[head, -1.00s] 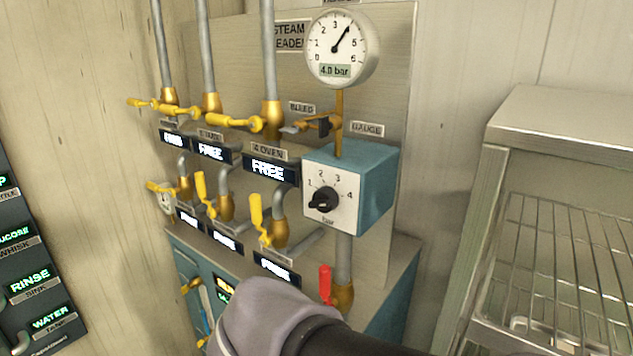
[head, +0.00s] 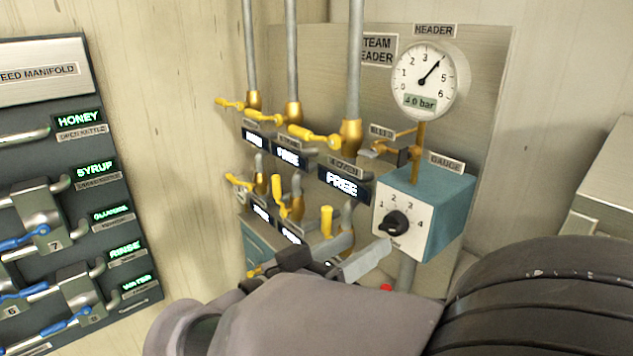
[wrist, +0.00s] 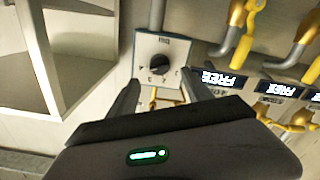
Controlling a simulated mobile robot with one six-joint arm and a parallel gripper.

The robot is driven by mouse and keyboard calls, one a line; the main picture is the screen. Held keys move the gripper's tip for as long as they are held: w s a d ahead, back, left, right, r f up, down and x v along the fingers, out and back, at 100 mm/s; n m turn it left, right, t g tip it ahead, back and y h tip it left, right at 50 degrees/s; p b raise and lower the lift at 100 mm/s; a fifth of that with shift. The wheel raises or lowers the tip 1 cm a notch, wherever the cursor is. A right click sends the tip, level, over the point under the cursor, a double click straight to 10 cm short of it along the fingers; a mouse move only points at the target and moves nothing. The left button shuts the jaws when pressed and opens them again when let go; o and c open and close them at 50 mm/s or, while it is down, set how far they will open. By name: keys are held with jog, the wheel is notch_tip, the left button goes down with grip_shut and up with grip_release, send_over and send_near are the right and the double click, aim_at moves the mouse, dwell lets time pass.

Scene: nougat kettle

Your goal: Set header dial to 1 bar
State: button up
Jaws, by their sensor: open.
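The header dial is a black knob (head: 397,222) on the white front of a blue box (head: 440,205), with numbers 1 to 4 around it. I cannot clearly tell which number its pointer faces. The round header gauge (head: 423,80) above it reads 4.0 bar. My gripper (wrist: 162,82) is open and empty. In the wrist view the knob (wrist: 159,66) shows upside down, beyond and between the two fingers, with a gap before it. In the head view one finger (head: 365,262) is close to the dial face's lower left; whether it touches is unclear.
Yellow-handled valves (head: 312,137) and FREE displays (head: 342,183) crowd the panel left of the box. A bleed valve (head: 395,153) sits just above it. A red handle (head: 386,288) shows below. The feed manifold (head: 60,180) stands at far left.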

aim_at(387, 229)
jog(key=x, duration=0.6)
jog(key=shift+d+b, duration=0.1)
jog(key=shift+b, duration=0.2)
grip_shut()
